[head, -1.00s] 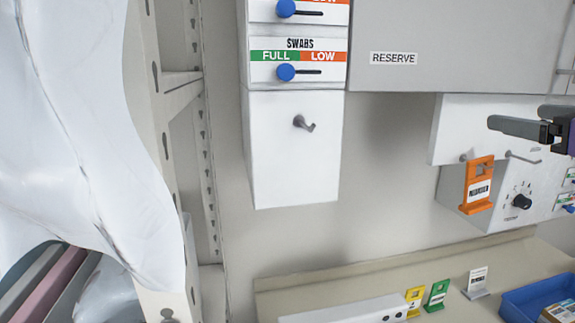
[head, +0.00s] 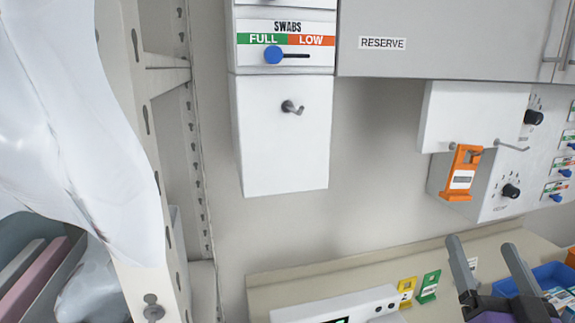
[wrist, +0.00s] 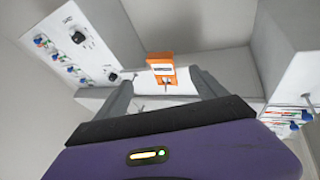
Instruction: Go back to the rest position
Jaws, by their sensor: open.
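My gripper (head: 483,246) is in the lower right of the head view, fingers apart and pointing up, with nothing between them. In the wrist view its two grey fingers (wrist: 162,80) are spread and empty. An orange tag (head: 463,172) hangs at a hook below the white box on the wall, above and apart from my gripper. In the wrist view the orange tag (wrist: 161,71) shows beyond the fingertips. No rest position is marked in these views.
A counter (head: 275,284) runs below, with yellow (head: 406,289) and green (head: 429,287) tags and a blue tray (head: 552,270) close to my gripper. A white box with an empty hook (head: 291,107) is on the wall. A metal shelf (head: 132,150) stands left.

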